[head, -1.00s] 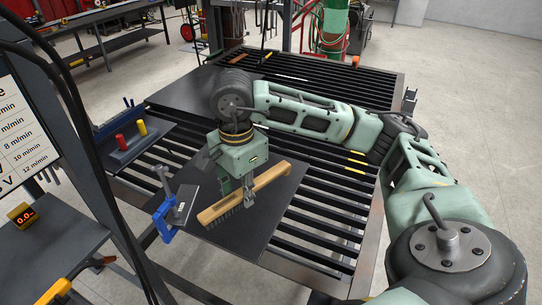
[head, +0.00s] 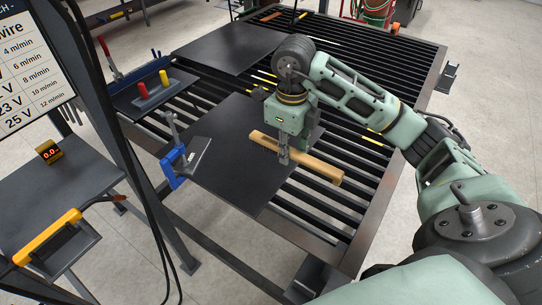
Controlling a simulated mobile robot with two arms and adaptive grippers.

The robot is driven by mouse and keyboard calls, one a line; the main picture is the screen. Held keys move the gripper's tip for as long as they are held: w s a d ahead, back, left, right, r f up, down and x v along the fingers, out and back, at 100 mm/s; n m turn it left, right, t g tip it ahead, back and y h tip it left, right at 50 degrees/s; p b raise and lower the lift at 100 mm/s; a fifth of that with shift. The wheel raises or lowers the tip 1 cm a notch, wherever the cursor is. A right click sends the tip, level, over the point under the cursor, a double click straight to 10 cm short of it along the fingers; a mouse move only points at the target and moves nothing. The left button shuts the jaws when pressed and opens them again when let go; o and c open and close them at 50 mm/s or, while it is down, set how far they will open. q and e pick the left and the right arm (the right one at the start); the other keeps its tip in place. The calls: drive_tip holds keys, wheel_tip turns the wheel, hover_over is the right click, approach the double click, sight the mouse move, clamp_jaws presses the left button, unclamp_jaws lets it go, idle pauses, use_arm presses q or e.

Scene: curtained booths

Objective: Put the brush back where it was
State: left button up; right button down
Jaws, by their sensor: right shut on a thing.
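The brush (head: 322,171) has a long pale wooden handle. My right gripper (head: 284,158) is shut on it near the middle. The brush lies across the fingers, from upper left to lower right, over the right edge of a dark plate (head: 225,165) and the slats beside it. I cannot tell whether it touches the plate or is held just above it. My left gripper is out of view.
The slatted table (head: 352,203) carries another dark plate (head: 228,48) at the back. A blue clamp (head: 174,168) stands at the near plate's left edge. A tray (head: 152,95) with a red and a yellow cylinder is at the left. A yellow-handled torch (head: 48,237) lies lower left.

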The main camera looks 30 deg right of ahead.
drive_tip(key=p, duration=0.2)
hover_over(267, 164)
wheel_tip(267, 164, down, 5)
drive_tip(key=shift+r, duration=0.15)
wheel_tip(267, 164, down, 4)
drive_tip(key=shift+r+p, duration=0.2)
drive_tip(key=shift+p, duration=0.75)
drive_tip(key=shift+f, duration=0.25)
drive_tip(key=shift+f, duration=0.1)
drive_tip(key=shift+f+b, duration=0.15)
drive_tip(key=shift+b, duration=0.15)
drive_tip(key=c, duration=1.5)
unclamp_jaws()
drive_tip(key=shift+c, duration=0.2)
